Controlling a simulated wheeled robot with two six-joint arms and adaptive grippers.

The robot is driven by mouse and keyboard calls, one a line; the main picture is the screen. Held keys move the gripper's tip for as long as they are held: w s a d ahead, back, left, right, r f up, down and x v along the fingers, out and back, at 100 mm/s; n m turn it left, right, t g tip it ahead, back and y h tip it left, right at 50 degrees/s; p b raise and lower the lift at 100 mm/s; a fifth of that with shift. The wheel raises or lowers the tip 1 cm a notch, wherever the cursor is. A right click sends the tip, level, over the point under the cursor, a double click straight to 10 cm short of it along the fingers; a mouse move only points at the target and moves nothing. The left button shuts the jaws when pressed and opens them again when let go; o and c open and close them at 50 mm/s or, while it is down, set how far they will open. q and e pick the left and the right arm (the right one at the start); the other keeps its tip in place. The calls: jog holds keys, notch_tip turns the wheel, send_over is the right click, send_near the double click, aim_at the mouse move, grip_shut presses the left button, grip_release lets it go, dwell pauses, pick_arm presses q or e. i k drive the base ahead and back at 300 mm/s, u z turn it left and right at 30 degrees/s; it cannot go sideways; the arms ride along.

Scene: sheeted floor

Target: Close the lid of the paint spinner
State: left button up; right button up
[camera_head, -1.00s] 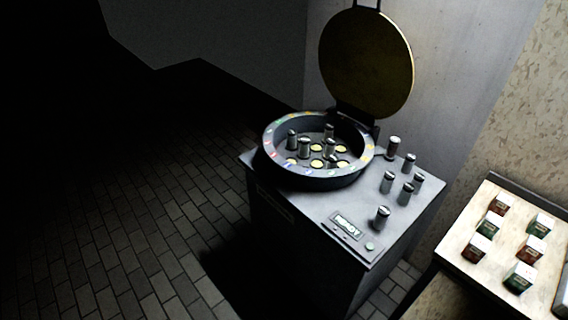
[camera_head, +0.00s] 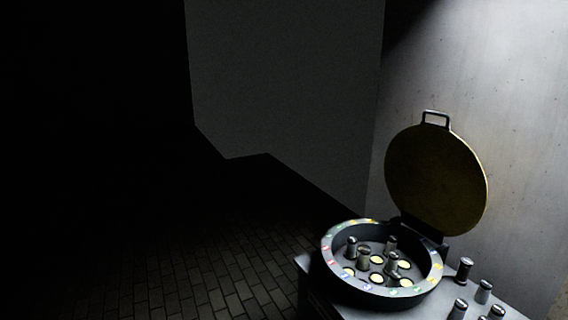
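The paint spinner is a grey cabinet (camera_head: 318,285) with a round dark bowl (camera_head: 343,285) on top, at the lower right of the head view. Its round yellowish lid (camera_head: 436,180) stands open and upright at the bowl's back right, with a handle (camera_head: 435,118) at its top edge. Several grey cylinders (camera_head: 391,263) stand inside the bowl among pale round spots. Coloured marks ring the bowl's rim. Neither of my grippers is in view.
Several more grey cylinders (camera_head: 465,268) stand on the cabinet top right of the bowl. A pale wall (camera_head: 525,160) rises behind the lid. The tiled floor (camera_head: 215,270) left of the cabinet looks clear, though its far left is too dark to read.

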aim_at(438, 185)
jog(key=z, duration=0.35)
jog(key=k, duration=0.5)
jog(key=z, duration=0.05)
jog(key=i, duration=0.3)
jog(key=u, duration=1)
jog(key=i, duration=0.85)
jog(key=u, duration=0.35)
jog(key=i, duration=1.05)
jog(key=z, duration=0.85)
jog(key=i, duration=0.75)
jog(key=z, duration=0.85)
